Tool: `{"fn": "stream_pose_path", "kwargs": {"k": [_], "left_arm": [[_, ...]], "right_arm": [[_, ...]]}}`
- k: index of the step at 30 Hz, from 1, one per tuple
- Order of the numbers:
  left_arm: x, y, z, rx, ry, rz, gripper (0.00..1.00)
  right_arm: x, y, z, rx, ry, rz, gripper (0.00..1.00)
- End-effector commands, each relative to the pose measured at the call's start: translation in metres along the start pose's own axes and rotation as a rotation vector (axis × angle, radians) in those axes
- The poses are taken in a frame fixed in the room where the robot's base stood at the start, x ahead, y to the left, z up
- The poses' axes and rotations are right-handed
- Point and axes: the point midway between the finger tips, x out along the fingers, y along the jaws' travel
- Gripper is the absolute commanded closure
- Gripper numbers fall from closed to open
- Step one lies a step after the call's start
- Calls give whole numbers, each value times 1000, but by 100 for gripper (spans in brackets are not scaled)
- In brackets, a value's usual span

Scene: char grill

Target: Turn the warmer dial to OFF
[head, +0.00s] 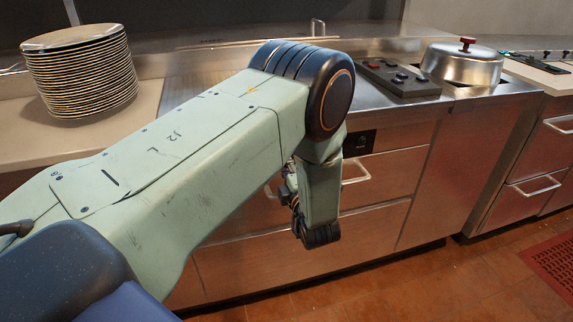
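A small black control plate (360,142) is set in the steel front above the drawers, just right of my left arm. It may carry the warmer dial, but its setting is too small to read. My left arm comes in from the left, and its elbow covers part of the counter front. Dark parts that look like my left gripper (287,192) show behind the forearm, below and left of the plate and apart from it. The fingers are mostly hidden, so I cannot tell whether they are open. My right gripper is out of view.
A black panel (400,78) with red and dark controls lies on the steel counter. A domed lid (463,64) with a red knob is right of it. Stacked plates (80,70) stand at left. Drawer handles (356,172) stick out below. Floor (400,287) in front is clear.

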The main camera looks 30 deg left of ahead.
Motion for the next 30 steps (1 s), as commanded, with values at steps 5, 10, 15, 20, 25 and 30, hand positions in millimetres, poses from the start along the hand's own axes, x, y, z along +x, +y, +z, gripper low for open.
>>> {"fn": "stream_pose_path", "kwargs": {"k": [5,10,15,20,25,30], "left_arm": [[0,-1,0,-33,-1,-2,99],[0,-1,0,-44,-1,-2,99],[0,-1,0,-44,-1,-2,99],[0,-1,0,-44,-1,-2,65],[0,-1,0,-43,-1,-2,51],[0,0,0,-43,0,-1,46]], "right_arm": [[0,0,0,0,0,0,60],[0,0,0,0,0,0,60],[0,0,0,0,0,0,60],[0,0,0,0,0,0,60],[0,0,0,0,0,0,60],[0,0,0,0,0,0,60]]}}
